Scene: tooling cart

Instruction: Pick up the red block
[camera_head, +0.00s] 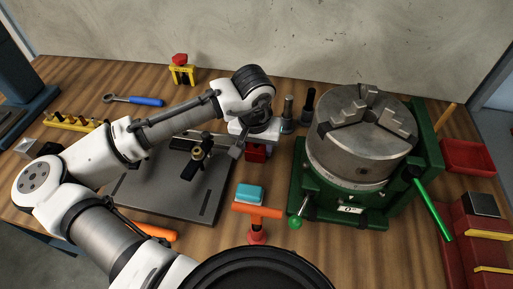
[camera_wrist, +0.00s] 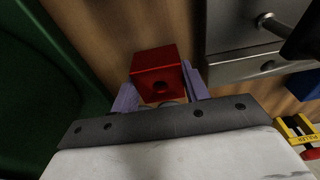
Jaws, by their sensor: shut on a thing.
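The red block (camera_wrist: 154,66) is between the two purple-grey fingers of my gripper (camera_wrist: 159,82) in the wrist view. Its near face has a dark round hole. In the head view the red block (camera_head: 257,153) shows just below my gripper (camera_head: 252,143), between the grey plate and the green chuck stand. My gripper points down and is shut on the block. I cannot tell whether the block still touches the table; its lower part is hidden.
A grey slotted plate (camera_head: 165,201) with a black clamp (camera_head: 199,155) lies left. The green stand with a metal chuck (camera_head: 362,140) is close on the right. An orange-handled tool (camera_head: 257,211) and a teal block (camera_head: 249,193) lie in front. Dark cylinders (camera_head: 308,103) stand behind.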

